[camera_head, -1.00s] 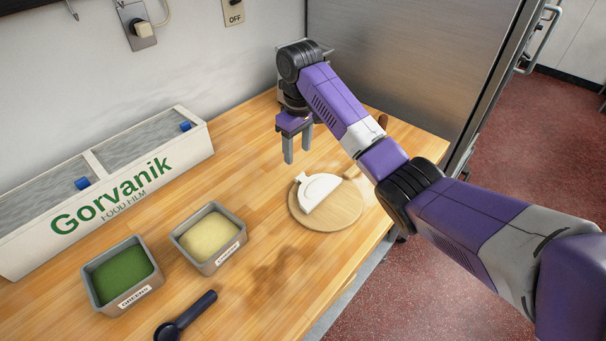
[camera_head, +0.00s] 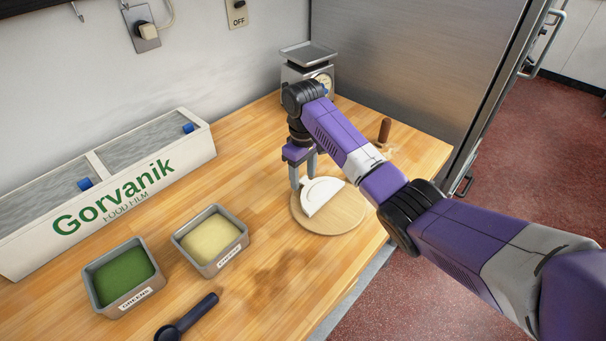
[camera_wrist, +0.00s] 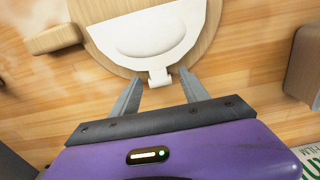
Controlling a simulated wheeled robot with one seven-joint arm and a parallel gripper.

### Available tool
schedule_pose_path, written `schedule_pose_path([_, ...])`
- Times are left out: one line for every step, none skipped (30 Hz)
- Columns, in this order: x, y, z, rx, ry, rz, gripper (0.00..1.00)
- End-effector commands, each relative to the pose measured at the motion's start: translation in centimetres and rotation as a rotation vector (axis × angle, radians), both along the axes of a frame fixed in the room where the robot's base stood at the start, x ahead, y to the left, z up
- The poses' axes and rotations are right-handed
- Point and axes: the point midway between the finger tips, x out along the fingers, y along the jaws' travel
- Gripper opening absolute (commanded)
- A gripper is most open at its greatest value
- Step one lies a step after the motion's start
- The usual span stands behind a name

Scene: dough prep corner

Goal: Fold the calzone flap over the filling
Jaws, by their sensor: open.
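The white calzone dough (camera_head: 322,195) lies as a half-moon on the left part of a round wooden board (camera_head: 340,215). In the wrist view the dough (camera_wrist: 150,35) has a raised inner half-moon, and a small tab (camera_wrist: 160,77) juts from its curved edge. No filling shows. My gripper (camera_head: 304,183) is low at the dough's curved side, fingers pointing down. In the wrist view my gripper (camera_wrist: 161,75) is open, with the tab between or just beyond its fingertips. I cannot tell whether the fingers touch it. The fingers hide the tab in the head view.
Tubs of greens (camera_head: 123,278) and yellow filling (camera_head: 211,240), a dark-handled tool (camera_head: 188,318) and a film box (camera_head: 110,195) stand left. A scale (camera_head: 310,65) is behind my arm. A brown-handled tool (camera_head: 384,130) lies right, near the steel cabinet (camera_head: 400,70).

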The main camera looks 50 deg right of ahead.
Motion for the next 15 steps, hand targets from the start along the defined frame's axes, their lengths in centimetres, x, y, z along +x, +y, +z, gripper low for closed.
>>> schedule_pose_path([0.00,0.00,0.01,0.000,0.000,0.000,0.53])
schedule_pose_path([0.00,0.00,0.01,0.000,0.000,0.000,0.53])
schedule_pose_path([0.00,0.00,0.01,0.000,0.000,0.000,0.45])
schedule_pose_path([0.01,0.00,0.02,0.000,0.000,0.000,0.39])
schedule_pose_path([0.01,0.00,0.02,0.000,0.000,0.000,0.33])
schedule_pose_path([0.01,0.00,0.03,0.000,0.000,0.000,0.25])
schedule_pose_path([0.01,0.00,0.03,0.000,0.000,0.000,0.19])
schedule_pose_path([0.01,0.00,0.03,0.000,0.000,0.000,0.13])
schedule_pose_path([0.01,0.00,0.04,0.000,0.000,0.000,0.06])
schedule_pose_path([0.01,0.00,0.04,0.000,0.000,0.000,0.00])
schedule_pose_path([0.02,0.00,0.05,0.000,0.000,0.000,0.00])
schedule_pose_path([0.02,0.00,0.05,0.000,0.000,0.000,0.00])
schedule_pose_path([0.02,0.00,0.05,0.000,0.000,0.000,0.00])
schedule_pose_path([0.02,0.00,0.06,0.000,0.000,0.000,0.00])
schedule_pose_path([0.02,0.00,0.06,0.000,-0.001,0.000,0.00])
